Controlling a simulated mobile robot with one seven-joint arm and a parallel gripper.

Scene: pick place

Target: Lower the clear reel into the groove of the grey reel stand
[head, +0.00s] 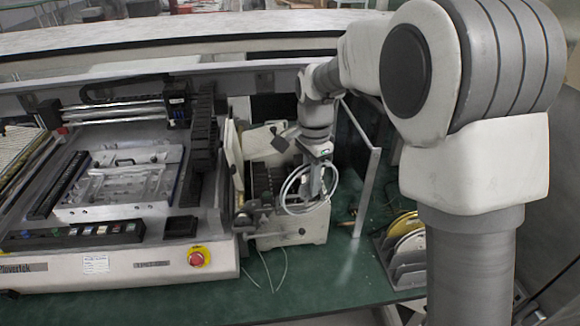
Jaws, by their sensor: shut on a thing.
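The clear reel (286,190) is a thin pale ring, seen at a slant near the middle of the head view. My gripper (320,180) points down and is shut on the clear reel at its right part; the fingertips are small and partly hidden. The reel overlaps the front of a feeder unit in the picture, and I cannot tell whether it touches it. The grey reel stand (408,277) is a slotted rack on the green bench at the right, apart from my gripper. Yellow and pale reels (401,226) stand in it. My arm hides its right side.
The beige feeder unit (308,229) stands right behind the reel. A large machine (120,269) with a red stop button (199,256) fills the left. A pale upright frame (367,192) rises between feeder and stand. The green bench (330,283) is mostly clear in front, with thin loose wires.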

